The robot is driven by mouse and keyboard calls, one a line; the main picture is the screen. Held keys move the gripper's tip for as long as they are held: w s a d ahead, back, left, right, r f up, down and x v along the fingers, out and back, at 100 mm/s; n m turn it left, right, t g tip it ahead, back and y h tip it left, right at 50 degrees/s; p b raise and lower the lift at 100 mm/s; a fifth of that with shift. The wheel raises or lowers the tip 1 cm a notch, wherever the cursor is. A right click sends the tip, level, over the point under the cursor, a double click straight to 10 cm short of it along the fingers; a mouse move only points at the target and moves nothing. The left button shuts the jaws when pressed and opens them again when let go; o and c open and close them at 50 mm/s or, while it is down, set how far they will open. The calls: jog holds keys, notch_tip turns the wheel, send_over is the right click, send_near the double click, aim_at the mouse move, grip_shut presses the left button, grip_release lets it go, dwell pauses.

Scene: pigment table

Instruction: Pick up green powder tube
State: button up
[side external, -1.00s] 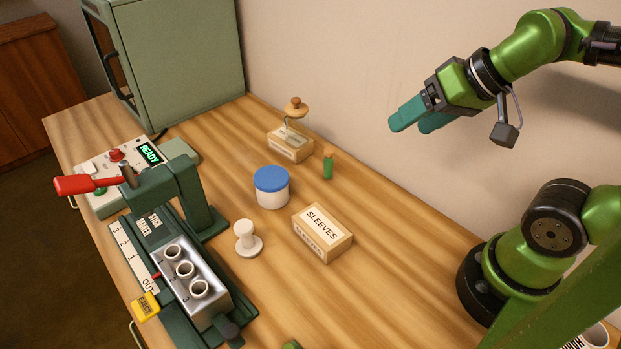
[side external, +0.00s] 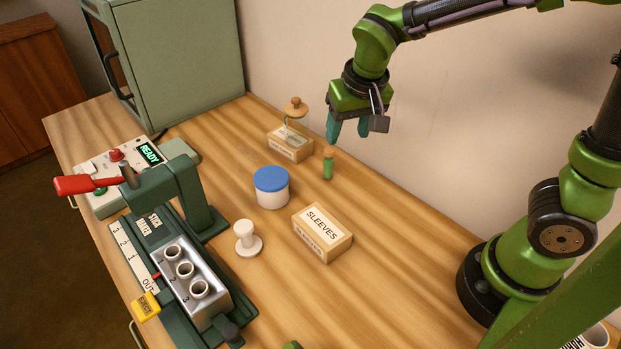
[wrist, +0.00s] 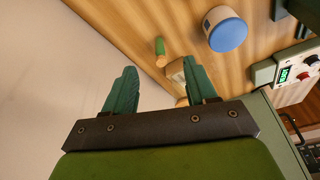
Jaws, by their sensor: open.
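The green powder tube (side external: 328,167) stands upright on the wooden table, right of a small labelled box. It has a tan stopper and green contents. It also shows in the wrist view (wrist: 160,47), beyond the fingertips. My gripper (side external: 347,138) points down with its teal fingers open and empty. In the side view it hangs above and slightly right of the tube, apart from it. In the wrist view my gripper (wrist: 160,76) has its fingers spread, with the tube ahead of the gap between them.
A glass piece with a wooden knob (side external: 295,107) stands at a box (side external: 289,149) left of the tube. A blue-lidded jar (side external: 271,188), a sleeves box (side external: 322,232) and a white stamp-like piece (side external: 247,240) stand nearer. A press (side external: 186,200) is at left.

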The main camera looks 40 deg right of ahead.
aim_at(329, 150)
jog(key=w+d+f+m, duration=0.1)
jog(key=w+f, duration=0.1)
jog(key=f, duration=0.1)
jog(key=w+d+f+m+h, duration=0.1)
jog(key=w+f, duration=0.2)
jog(key=w+d+f, duration=0.2)
jog(key=f, duration=0.2)
jog(key=shift+w+m, duration=0.25)
jog(key=shift+m, duration=0.15)
jog(key=shift+h, duration=0.3)
jog(key=shift+a+x, duration=0.15)
jog(key=shift+x, duration=1.2)
jog(key=shift+a+x, duration=0.15)
jog(key=shift+x, duration=1.2)
jog(key=shift+w, duration=0.15)
jog(key=shift+c, duration=0.4)
grip_shut()
